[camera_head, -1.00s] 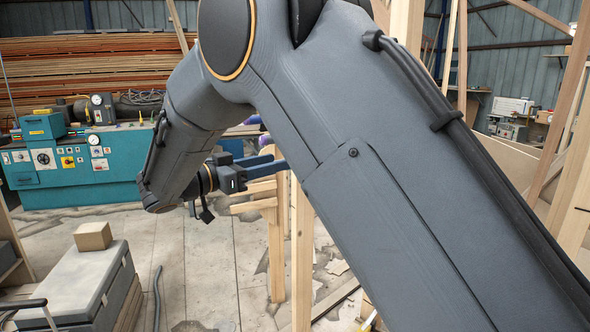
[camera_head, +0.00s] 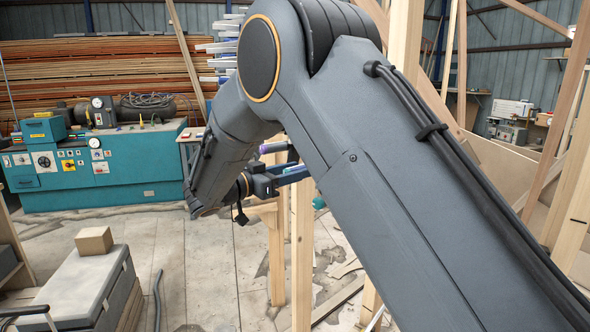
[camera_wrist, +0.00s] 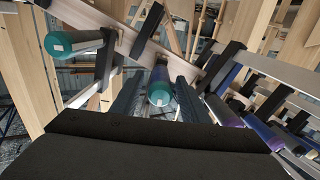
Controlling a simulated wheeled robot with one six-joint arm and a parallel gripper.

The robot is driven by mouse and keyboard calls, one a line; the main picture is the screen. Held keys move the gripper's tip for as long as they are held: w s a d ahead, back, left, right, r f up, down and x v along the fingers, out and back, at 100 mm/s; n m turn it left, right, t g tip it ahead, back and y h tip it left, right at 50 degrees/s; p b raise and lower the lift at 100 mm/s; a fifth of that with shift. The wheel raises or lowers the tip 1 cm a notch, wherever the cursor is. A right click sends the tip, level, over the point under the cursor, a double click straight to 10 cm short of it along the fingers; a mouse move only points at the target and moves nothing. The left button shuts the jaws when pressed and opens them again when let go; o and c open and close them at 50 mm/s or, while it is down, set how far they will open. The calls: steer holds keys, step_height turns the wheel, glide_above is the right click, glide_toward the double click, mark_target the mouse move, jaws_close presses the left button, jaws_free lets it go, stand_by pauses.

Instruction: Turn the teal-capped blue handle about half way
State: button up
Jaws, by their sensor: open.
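In the wrist view a teal-capped blue handle (camera_wrist: 159,93) points toward the camera, its blue shaft running back to a pale wooden beam. My gripper (camera_wrist: 157,77) is open, with one dark finger on each side of this handle. I cannot tell whether either finger touches it. A second teal-capped handle (camera_wrist: 75,43) sits to the upper left, outside the fingers. In the head view my gripper (camera_head: 293,177) is beside the wooden frame, and a small teal piece (camera_head: 319,203) shows just right of and below it. My arm hides much of the frame there.
Blue-purple handles (camera_wrist: 224,112) and metal bars crowd the right of the wrist view. Wooden posts (camera_head: 302,255) stand near the gripper in the head view. A teal machine cabinet (camera_head: 100,168) is at the left, with a padded bench (camera_head: 75,283) in front. Open floor lies between.

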jaws_close()
steer(key=shift+n+b, duration=0.4)
steer(key=shift+b, duration=0.2)
steer(key=n+b, duration=0.2)
steer(key=shift+w+f+b, duration=0.1)
steer(key=shift+f+b, duration=0.05)
steer(key=shift+b, duration=0.2)
steer(key=n+b, duration=0.3)
steer(key=shift+a, duration=0.1)
steer(key=n+b, duration=0.2)
steer(key=n, duration=1)
